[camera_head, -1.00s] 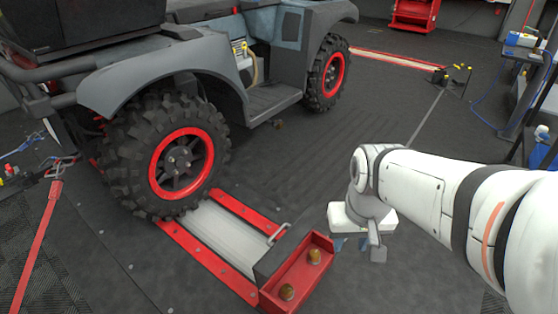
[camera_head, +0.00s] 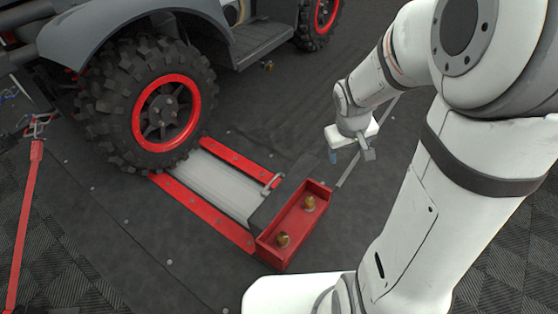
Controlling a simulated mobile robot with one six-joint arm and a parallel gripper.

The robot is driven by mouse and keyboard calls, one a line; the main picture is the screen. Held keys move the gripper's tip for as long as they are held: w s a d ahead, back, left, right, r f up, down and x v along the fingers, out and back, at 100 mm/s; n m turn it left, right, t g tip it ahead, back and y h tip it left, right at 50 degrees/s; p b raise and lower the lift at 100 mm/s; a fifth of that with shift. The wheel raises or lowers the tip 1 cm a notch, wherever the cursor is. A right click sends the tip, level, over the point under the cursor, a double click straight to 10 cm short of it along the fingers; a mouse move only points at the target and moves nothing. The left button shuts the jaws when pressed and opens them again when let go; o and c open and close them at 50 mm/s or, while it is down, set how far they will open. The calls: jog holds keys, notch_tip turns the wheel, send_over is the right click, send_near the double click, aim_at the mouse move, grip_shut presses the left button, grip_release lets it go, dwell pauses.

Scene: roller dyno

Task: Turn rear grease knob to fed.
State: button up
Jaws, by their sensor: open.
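Two brass-coloured knobs, a farther one (camera_head: 309,202) and a nearer one (camera_head: 283,240), stand in a red open-topped box (camera_head: 313,227) at the end of the roller unit. Which of them is the rear grease knob I cannot tell, and no setting marks are readable. My gripper (camera_head: 341,157) points down beyond and to the right of the box, apart from both knobs. It is open and holds nothing that I can see. Its fingers are small and partly hidden by its white body.
A vehicle's knobbly tyre with a red rim (camera_head: 165,112) stands at the far end of the metal roller (camera_head: 217,184), between red rails (camera_head: 213,218). A small handle (camera_head: 272,182) rises beside the box. A red strap (camera_head: 25,220) runs at left. Dark floor around the box is clear.

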jog(key=w+d+f+n+t, duration=0.15)
jog(key=w+f+n, duration=0.35)
jog(key=w+f, duration=0.65)
jog(key=n+g+y, duration=0.2)
jog(key=n+y, duration=0.6)
jog(key=y, duration=0.2)
send_near(283, 237)
jog(key=x, duration=0.2)
jog(key=shift+w+a+f, duration=0.1)
jog(key=shift+f, duration=0.3)
jog(key=b+x, duration=0.1)
jog(key=x, duration=0.5)
jog(key=shift+a+b, duration=0.1)
jog(key=shift+b, duration=0.3)
jog(key=shift+w+a+f, duration=0.15)
jog(key=shift+a+f, duration=0.3)
jog(key=shift+a, duration=0.05)
